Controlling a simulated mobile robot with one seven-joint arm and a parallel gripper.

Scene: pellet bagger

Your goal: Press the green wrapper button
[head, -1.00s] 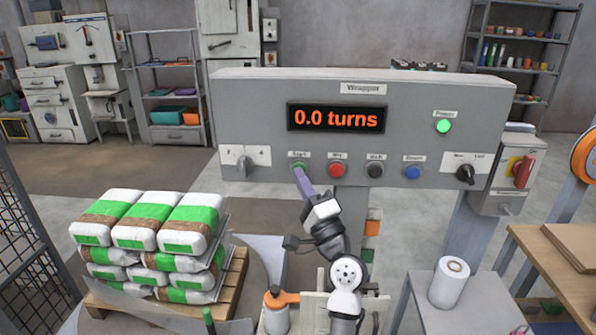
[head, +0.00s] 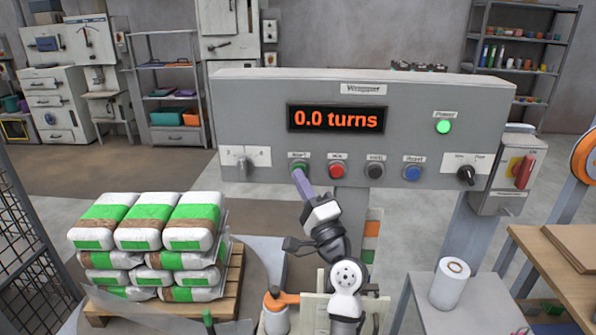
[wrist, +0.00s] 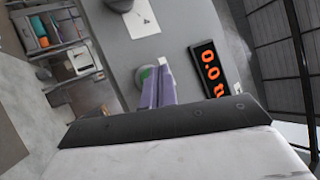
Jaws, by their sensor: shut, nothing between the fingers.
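The green wrapper button (head: 298,166) is at the left of the row of buttons on the grey wrapper panel (head: 250,95). My gripper (head: 298,174) is shut and empty, with its purple fingertips at the button from below and partly covering it. In the wrist view, the green button (wrist: 146,73) shows beside and behind the fingertips (wrist: 163,62). Whether the button is pushed in cannot be told. The display (head: 336,118) reads 0.0 turns, and the power lamp (head: 443,127) is lit green.
A red button (head: 337,171), a black button (head: 375,170) and a blue button (head: 412,172) sit to the right. A pallet (head: 236,280) stacked with green and white bags (head: 140,235) stands at lower left. A side table holds a white roll (head: 450,283).

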